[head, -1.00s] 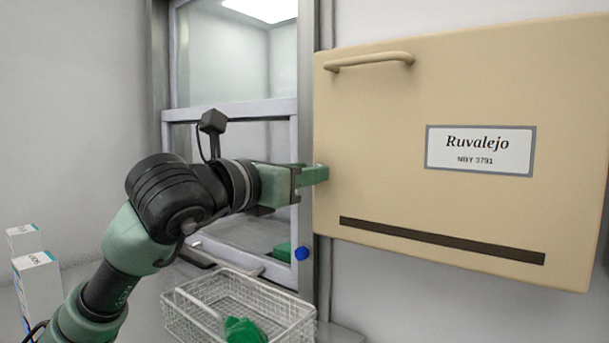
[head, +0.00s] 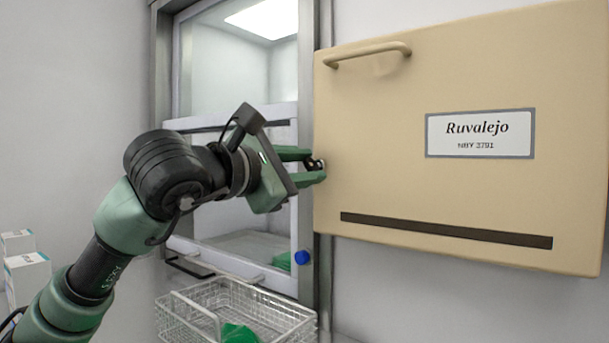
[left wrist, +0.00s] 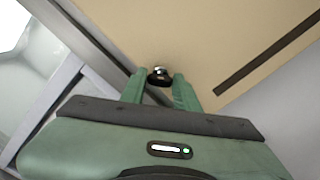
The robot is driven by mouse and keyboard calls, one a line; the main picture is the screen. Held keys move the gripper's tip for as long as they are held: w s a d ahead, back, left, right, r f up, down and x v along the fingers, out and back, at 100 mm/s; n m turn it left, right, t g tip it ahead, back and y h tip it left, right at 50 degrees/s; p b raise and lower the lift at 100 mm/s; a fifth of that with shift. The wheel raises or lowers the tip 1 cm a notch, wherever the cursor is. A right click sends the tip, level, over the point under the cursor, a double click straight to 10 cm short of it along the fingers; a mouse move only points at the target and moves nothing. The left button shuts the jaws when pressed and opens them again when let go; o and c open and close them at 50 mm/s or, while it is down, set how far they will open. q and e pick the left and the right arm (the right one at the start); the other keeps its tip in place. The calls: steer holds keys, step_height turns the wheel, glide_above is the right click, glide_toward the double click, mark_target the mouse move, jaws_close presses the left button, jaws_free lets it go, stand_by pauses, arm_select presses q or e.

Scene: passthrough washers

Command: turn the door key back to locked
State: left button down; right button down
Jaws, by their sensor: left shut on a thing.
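The door key (left wrist: 159,75) shows in the left wrist view as a dark head with a shiny metal part, against the beige door (left wrist: 225,45). In the head view the key (head: 318,164) shows only as a small dark and bright spot at the left edge of the beige door (head: 390,130). My left gripper (head: 316,166) is shut on the key, one green finger on each side of it; it also fills the lower left wrist view (left wrist: 160,82). The gripper is rolled at a slant. The door lies flat and closed-looking. My right gripper is not in view.
A glass hatch (head: 240,60) in a metal frame stands left of the door, with a blue knob (head: 302,257). A wire basket (head: 285,318) holding something green sits below. White boxes (head: 27,275) stand at the lower left.

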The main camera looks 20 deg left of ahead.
arm_select(q)
steer(key=m, duration=0.3)
steer(key=shift+m+b, duration=0.3)
steer(key=shift+b, duration=0.05)
steer(key=shift+m, duration=1.9)
steer(key=c, duration=1)
jaws_free()
steer(key=shift+c, duration=0.2)
steer(key=shift+s+a+f+b, duration=0.1)
steer(key=shift+s+a+b, duration=0.05)
steer(key=shift+s+b, duration=0.25)
steer(key=b+v, duration=0.2)
steer(key=v, duration=0.5)
